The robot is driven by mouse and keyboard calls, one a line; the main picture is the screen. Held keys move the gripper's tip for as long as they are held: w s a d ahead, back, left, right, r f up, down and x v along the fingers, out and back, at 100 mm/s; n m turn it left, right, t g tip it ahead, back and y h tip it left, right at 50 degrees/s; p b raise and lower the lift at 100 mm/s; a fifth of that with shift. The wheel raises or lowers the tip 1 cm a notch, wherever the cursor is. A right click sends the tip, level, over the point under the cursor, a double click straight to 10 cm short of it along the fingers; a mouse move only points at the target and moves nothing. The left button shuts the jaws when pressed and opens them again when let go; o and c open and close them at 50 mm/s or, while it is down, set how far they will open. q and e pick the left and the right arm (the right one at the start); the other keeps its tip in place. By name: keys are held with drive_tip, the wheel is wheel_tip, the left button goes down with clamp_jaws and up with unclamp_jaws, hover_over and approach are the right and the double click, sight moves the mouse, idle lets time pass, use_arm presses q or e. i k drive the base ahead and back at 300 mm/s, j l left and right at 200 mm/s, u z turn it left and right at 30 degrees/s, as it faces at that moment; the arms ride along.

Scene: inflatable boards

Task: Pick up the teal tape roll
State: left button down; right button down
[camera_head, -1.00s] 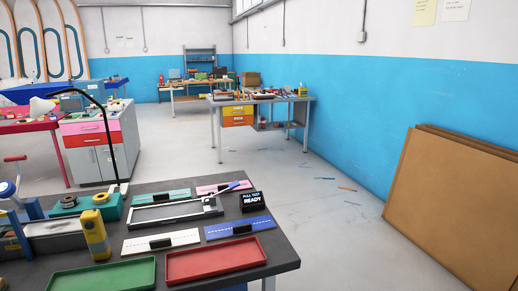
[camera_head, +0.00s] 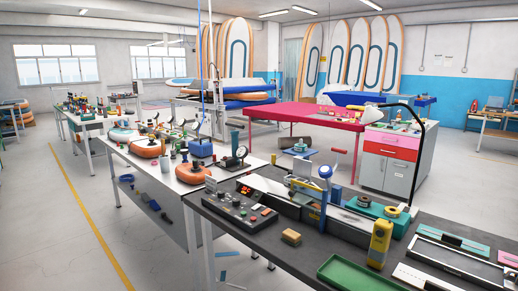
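A teal dispenser-like base (camera_head: 382,211) stands on the dark bench in the camera_head view, right of centre. A small dark greenish roll (camera_head: 363,201) sits on its left part, and a yellow ring (camera_head: 392,212) sits on its right part. The dark greenish roll may be the teal tape roll; it is too small to tell for sure. Neither of my grippers shows in this view.
The dark bench (camera_head: 330,243) also holds a yellow handheld device (camera_head: 380,243), a green tray (camera_head: 355,275), a control box (camera_head: 238,213) and a sponge (camera_head: 291,237). A black lamp arm (camera_head: 421,150) rises behind. Open floor (camera_head: 60,235) lies at left.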

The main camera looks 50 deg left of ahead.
sight(298, 148)
drive_tip(key=u, duration=1.3)
